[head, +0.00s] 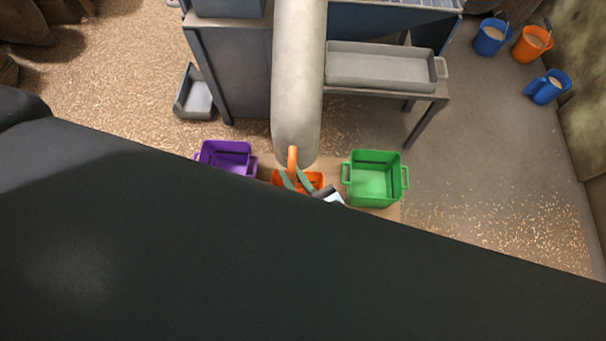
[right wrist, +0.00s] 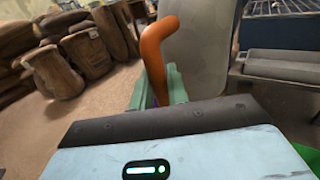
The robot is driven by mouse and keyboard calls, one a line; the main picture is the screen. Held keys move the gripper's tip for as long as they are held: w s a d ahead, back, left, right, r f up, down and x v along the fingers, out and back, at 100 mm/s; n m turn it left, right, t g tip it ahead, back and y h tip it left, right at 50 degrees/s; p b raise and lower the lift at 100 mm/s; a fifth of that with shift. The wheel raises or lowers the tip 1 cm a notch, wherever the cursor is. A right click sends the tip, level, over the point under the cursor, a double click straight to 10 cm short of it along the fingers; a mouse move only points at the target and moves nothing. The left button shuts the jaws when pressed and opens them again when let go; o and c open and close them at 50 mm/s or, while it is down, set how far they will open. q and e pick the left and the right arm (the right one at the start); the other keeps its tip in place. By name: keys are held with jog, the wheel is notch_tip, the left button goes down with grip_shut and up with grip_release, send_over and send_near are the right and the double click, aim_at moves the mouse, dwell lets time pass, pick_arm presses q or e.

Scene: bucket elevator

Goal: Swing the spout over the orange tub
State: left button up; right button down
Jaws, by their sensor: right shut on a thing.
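The spout (head: 298,80) is a thick beige pipe running down the middle of the head view. Its lower end is above the orange tub (head: 316,180), which is mostly hidden by the spout, my gripper and my arm. An orange handle (head: 292,157) sticks out from the spout's end. My right gripper (head: 296,178), with green fingers, is shut on this handle. In the right wrist view, the bent orange handle (right wrist: 154,55) rises between the fingers, with the spout (right wrist: 198,50) behind it. My left gripper is not in view.
A purple tub (head: 228,149) stands left of the orange tub and a green tub (head: 375,158) right of it. A grey tray (head: 380,68) rests on a metal stand. Blue and orange buckets (head: 532,43) stand far right. Sacks (right wrist: 85,55) show in the wrist view.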

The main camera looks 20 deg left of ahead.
jog(key=shift+s+a, duration=0.1)
jog(key=shift+a, duration=0.35)
jog(key=c, duration=1.4)
grip_release()
jog(key=shift+c, duration=0.2)
jog(key=v, duration=0.8)
jog(key=shift+b, duration=0.45)
